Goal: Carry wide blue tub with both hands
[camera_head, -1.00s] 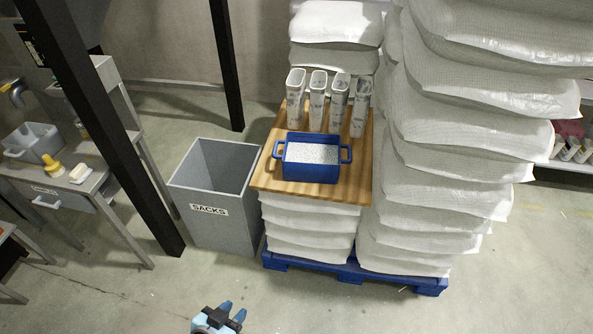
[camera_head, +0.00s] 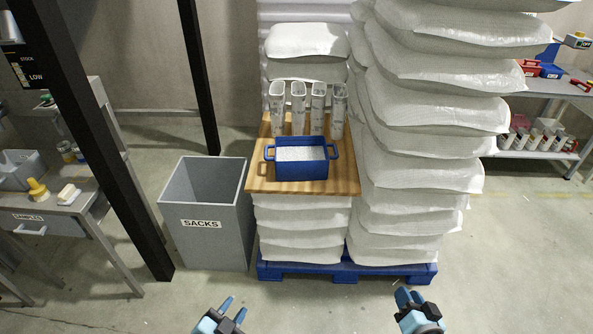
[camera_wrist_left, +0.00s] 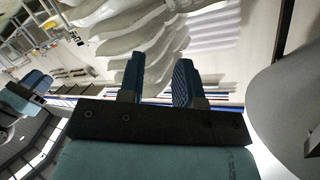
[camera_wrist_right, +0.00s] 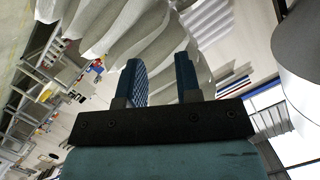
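The wide blue tub (camera_head: 300,170) stands upright on a wooden board (camera_head: 347,186) that lies on stacked white sacks. It has a handle on its left and right sides and holds white granular material. My left gripper (camera_head: 234,308) is open and empty at the bottom of the head view, below and left of the tub. Its parted fingers show in the left wrist view (camera_wrist_left: 158,82). My right gripper (camera_head: 407,294) is at the lower right, apart from the tub. Its fingers are parted and empty in the right wrist view (camera_wrist_right: 160,82).
Several pale upright containers (camera_head: 298,108) stand on the board behind the tub. A grey SACKS bin (camera_head: 205,235) stands left of the pallet (camera_head: 340,271). A tall sack stack (camera_head: 425,110) rises on the right. A dark post (camera_head: 85,140) stands at left. The floor in front is clear.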

